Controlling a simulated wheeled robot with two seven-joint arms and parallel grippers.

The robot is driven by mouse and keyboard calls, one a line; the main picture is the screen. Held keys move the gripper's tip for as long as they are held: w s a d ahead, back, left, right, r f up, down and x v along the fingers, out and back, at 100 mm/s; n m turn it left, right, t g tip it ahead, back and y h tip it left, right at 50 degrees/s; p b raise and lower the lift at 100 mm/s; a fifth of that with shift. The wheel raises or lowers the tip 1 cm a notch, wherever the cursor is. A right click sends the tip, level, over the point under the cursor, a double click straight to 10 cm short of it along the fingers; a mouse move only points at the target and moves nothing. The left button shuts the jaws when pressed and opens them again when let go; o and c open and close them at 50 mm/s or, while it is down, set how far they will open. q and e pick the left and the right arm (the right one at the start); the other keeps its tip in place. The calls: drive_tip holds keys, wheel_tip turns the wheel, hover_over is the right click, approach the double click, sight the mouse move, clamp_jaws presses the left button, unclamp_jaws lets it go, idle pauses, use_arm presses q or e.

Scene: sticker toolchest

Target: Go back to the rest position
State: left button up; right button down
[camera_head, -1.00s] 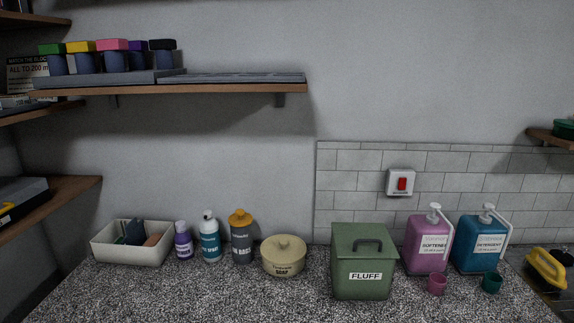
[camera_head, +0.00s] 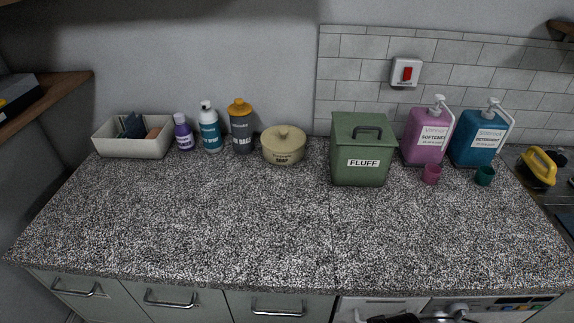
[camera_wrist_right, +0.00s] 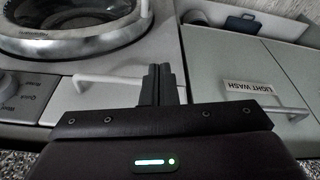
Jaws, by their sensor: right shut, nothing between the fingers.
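My right gripper (camera_wrist_right: 160,80) shows in the right wrist view with its two dark fingers together and nothing between them. It is in front of a washing machine (camera_wrist_right: 40,85) on the left and a pale drawer front (camera_wrist_right: 250,65) labelled LIGHT WASH on the right. White bar handles lie behind and beside the fingers; I cannot tell the exact gap to them. My left gripper is in neither current view. A dark shape at the bottom edge of the head view is too cut off to identify.
The speckled counter (camera_head: 230,225) is clear in front. Along its back stand a cream bin (camera_head: 108,148), several bottles, a SOAP pot (camera_head: 283,148), a green FLUFF box (camera_head: 350,175), a pink softener dispenser (camera_head: 420,150) and a blue detergent dispenser (camera_head: 465,155). Drawers with handles (camera_head: 175,302) lie below.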

wheel_tip(320, 180, down, 17)
drive_tip(key=s+b, duration=0.3)
drive_tip(key=s+d+f+g+b, duration=0.1)
drive_tip(key=s+d+f+b, duration=0.1)
drive_tip(key=s+f, duration=0.8)
drive_tip(key=s+d+f+g+b, duration=0.1)
drive_tip(key=s+d+f+b, duration=0.1)
drive_tip(key=s+f, duration=0.8)
wheel_tip(320, 180, down, 7)
drive_tip(key=shift+s+r, duration=0.2)
drive_tip(key=shift+s, duration=0.05)
